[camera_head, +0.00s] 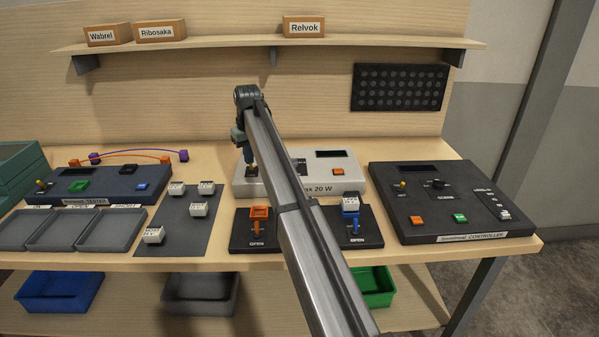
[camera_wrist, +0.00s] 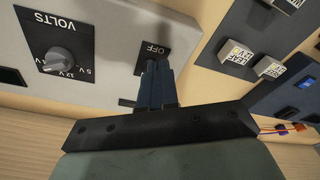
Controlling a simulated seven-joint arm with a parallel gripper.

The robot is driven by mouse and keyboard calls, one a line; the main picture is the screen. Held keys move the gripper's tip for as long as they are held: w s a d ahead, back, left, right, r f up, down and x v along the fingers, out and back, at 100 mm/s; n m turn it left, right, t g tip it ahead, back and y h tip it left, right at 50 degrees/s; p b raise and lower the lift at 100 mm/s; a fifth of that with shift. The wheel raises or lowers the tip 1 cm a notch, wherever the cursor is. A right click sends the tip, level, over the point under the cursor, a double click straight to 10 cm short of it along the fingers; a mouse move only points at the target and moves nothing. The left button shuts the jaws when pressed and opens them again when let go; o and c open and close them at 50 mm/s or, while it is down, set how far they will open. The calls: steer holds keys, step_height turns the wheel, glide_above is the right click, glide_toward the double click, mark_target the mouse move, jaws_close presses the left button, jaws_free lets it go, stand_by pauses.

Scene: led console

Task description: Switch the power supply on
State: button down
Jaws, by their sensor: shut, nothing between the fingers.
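The power supply (camera_head: 347,188) is a light grey box in the middle of the bench, partly hidden by my arm. Its display (camera_head: 329,154) is dark. My gripper (camera_head: 251,170) points down at the switch plate on the box's left part. In the wrist view its fingers (camera_wrist: 158,68) are together, empty, and over the plate. They hide most of the switch, so its lever position and any contact cannot be told.
Two dark bases with an orange lever (camera_head: 257,228) and a blue lever (camera_head: 355,225) stand in front. A dark controller (camera_head: 450,225) is at right, a tester (camera_head: 105,183) at left. White labelled blocks (camera_head: 199,209) lie on a dark mat. A shelf (camera_head: 230,50) runs above.

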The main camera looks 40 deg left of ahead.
steer(key=shift+f, duration=1.15)
steer(key=shift+w+a, duration=0.6)
stand_by(0.4)
steer(key=shift+r, duration=0.1)
step_height(320, 180, up, 7)
steer(key=shift+s+d, duration=0.3)
stand_by(0.9)
stand_by(0.4)
